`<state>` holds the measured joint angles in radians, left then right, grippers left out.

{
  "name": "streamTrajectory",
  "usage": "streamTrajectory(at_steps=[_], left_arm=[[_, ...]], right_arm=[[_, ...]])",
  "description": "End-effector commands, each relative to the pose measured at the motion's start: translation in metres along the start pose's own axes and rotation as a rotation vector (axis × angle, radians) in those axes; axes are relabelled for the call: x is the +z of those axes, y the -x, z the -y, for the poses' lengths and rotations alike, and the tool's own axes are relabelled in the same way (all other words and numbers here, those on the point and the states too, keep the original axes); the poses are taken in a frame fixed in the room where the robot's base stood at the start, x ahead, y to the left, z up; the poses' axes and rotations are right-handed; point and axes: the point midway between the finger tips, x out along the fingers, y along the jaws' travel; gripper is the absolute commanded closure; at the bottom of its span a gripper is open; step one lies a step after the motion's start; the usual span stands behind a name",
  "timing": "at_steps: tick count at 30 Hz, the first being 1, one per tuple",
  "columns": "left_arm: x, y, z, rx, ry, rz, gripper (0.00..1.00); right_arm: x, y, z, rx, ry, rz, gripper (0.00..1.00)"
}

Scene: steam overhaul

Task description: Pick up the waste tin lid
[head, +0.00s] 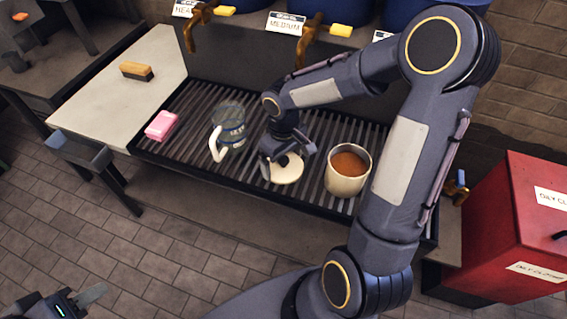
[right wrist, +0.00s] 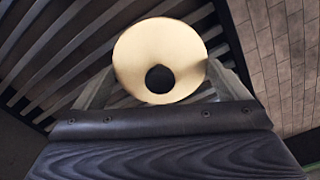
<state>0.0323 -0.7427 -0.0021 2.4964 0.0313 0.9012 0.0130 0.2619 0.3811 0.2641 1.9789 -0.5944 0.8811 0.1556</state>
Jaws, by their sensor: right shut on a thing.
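The waste tin lid, a round cream disc with a black knob on top (head: 287,173), is at the slatted grate, between the glass mug and the open tin. My right gripper (head: 284,162) reaches down over it and is shut on it. In the right wrist view the lid (right wrist: 137,55) fills the space between the fingers (right wrist: 160,85), knob facing the camera. I cannot tell whether the lid touches the grate. The open cream tin (head: 345,185) with brown contents stands just right of the lid. Part of my left gripper (head: 88,299) shows at the lower left corner, away from everything.
A glass mug with a white handle (head: 231,135) stands close left of the lid. A pink sponge (head: 161,125) lies at the grate's left end. A brush (head: 136,71) lies on the pale counter (head: 95,110). Brass taps (head: 190,30) hang behind. A red bin (head: 510,220) stands at right.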

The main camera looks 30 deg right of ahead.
Motion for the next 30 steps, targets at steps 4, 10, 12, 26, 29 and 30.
streamTrajectory(at_steps=[4,10,12,26,29,30], left_arm=[[0.000,0.000,0.000,0.000,0.000,0.000,0.64],[-0.001,0.002,-0.001,0.000,0.000,0.000,0.64],[-0.001,0.002,-0.001,0.000,0.000,0.000,0.64],[-0.005,0.009,-0.004,0.000,0.000,0.000,0.64],[-0.005,0.010,-0.005,0.000,0.000,0.000,0.64],[-0.005,0.010,-0.005,0.000,0.000,0.000,0.64]], right_arm=[[0.000,0.001,0.000,0.000,0.000,-0.001,0.28],[-0.001,0.015,0.000,0.002,-0.001,-0.004,0.28],[-0.001,0.025,0.000,0.002,-0.001,-0.005,0.28],[0.086,0.109,0.023,0.004,0.000,-0.005,0.28],[0.104,0.118,0.028,0.003,-0.001,-0.004,0.28],[0.110,0.120,0.029,0.003,-0.001,-0.005,0.28]])
